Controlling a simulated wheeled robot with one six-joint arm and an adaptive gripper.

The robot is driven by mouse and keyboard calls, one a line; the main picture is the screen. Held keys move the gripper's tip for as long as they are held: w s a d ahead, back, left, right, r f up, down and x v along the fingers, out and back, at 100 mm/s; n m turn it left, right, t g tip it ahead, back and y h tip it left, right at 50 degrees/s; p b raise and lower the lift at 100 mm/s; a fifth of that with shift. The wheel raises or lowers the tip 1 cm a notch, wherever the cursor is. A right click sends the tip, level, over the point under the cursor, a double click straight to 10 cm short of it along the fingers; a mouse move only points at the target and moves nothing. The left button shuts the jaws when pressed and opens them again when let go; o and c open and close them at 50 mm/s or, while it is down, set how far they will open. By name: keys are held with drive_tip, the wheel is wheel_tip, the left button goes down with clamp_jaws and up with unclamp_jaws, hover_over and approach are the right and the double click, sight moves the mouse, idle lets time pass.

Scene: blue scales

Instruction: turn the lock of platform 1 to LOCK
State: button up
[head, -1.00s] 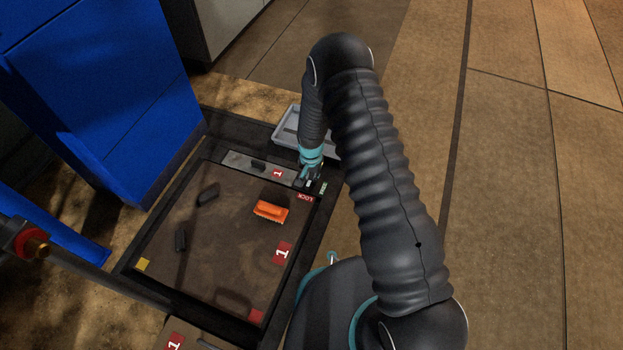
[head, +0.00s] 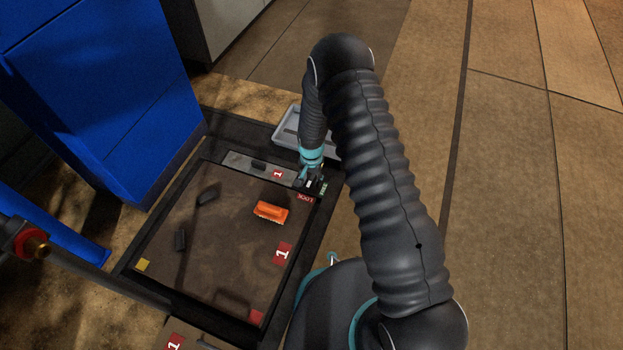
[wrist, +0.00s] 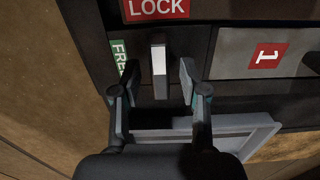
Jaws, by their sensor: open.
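The lock handle of platform 1 (wrist: 159,68) is a small upright bar with a white face, in the upper middle of the wrist view. My gripper (wrist: 158,80) is open, with one finger on each side of the handle; a gap shows on both sides. The red LOCK label (wrist: 156,8) lies beyond the handle, and the green FREE label (wrist: 118,58) lies to its left, partly hidden by my finger. In the head view my gripper (head: 312,180) is at the platform's far right corner, where the handle is mostly hidden. Platform 1 (head: 215,245) has a brown surface and dark frame.
A grey tray (head: 287,128) sits behind my gripper and also shows below the fingers in the wrist view (wrist: 245,130). A blue cabinet (head: 110,90) stands at left. Floor at right is clear.

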wheel_tip(320, 180, up, 12)
idle(0.6)
idle(0.4)
drive_tip(key=s+d+n+g, duration=0.1)
drive_tip(key=s+n, duration=0.1)
drive_tip(key=s, duration=0.2)
wheel_tip(320, 180, up, 26)
drive_tip(key=n+p, duration=0.4)
hover_over(312, 181)
drive_tip(key=s+d, duration=0.5)
drive_tip(key=s, duration=0.3)
drive_tip(key=s+d, duration=0.4)
drive_tip(key=s, duration=0.3)
drive_tip(key=s+d+r+t+p, duration=0.2)
drive_tip(key=s+r, duration=0.2)
drive_tip(key=r, duration=0.4)
drive_tip(key=s+d+r+m+t+p, duration=0.1)
drive_tip(key=s+d+r+t+p, duration=0.1)
drive_tip(key=r, duration=0.6)
drive_tip(key=s+d+r+t+p, duration=0.2)
drive_tip(key=s+d+r, duration=0.1)
drive_tip(key=s+r, duration=0.3)
drive_tip(key=shift+s+d+r+m+t, duration=0.3)
drive_tip(key=shift+d+r+m, duration=0.1)
drive_tip(key=shift+r, duration=0.5)
